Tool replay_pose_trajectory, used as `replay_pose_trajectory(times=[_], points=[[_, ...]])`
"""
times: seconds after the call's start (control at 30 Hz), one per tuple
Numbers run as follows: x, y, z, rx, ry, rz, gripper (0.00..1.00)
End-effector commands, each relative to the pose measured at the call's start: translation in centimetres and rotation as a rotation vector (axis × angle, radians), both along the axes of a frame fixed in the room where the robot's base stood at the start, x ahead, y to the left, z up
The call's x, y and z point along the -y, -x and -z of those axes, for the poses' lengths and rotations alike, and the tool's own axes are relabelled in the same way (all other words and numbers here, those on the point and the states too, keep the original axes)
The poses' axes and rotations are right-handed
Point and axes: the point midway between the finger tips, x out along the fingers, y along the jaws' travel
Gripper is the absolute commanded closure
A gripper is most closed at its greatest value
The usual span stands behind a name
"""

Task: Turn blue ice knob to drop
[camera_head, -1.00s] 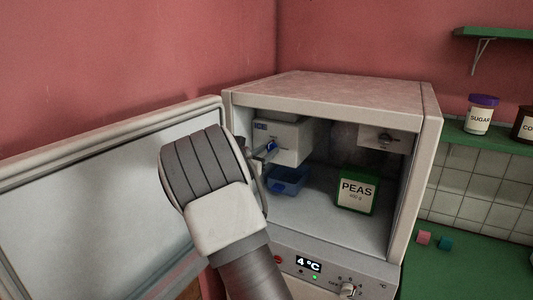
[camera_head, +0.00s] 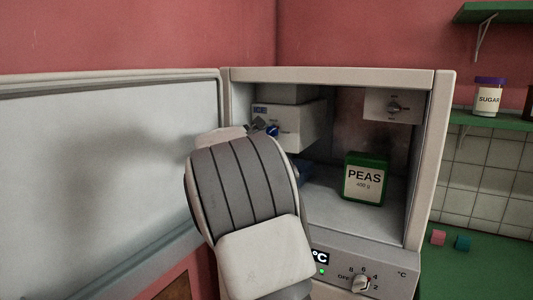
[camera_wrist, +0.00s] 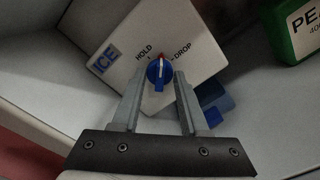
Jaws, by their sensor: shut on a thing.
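The blue ice knob (camera_head: 272,131) is on the front of the white ice box (camera_head: 296,122), at the upper left inside the open freezer. In the wrist view, the knob (camera_wrist: 159,73) sits between the two fingertips of my gripper (camera_wrist: 163,75), which is shut on it. The knob's red mark points up in the picture, between the words HOLD and DROP. In the head view my wrist hides most of the gripper. A blue tray (camera_wrist: 213,103) lies below the ice box, mostly hidden by my arm in the head view.
The freezer door (camera_head: 95,180) stands open to the left, close to my arm. A green PEAS box (camera_head: 366,178) stands on the freezer floor to the right. A dial panel (camera_head: 394,106) is at the upper right inside. A temperature knob (camera_head: 361,284) is on the lower front.

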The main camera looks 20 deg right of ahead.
Motion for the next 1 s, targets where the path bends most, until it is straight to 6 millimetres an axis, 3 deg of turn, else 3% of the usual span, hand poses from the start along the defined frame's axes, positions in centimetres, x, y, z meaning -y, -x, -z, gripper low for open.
replay_pose_trajectory(times=[0.07, 0.6, 1.0], points=[[0.02, 0.02, 0.86, 0.061, -0.046, 0.0, 1.0], [0.08, 0.05, 0.58, 0.437, -0.339, 0.001, 1.0], [0.08, 0.05, 0.29, 0.586, -0.458, 0.001, 1.0]])
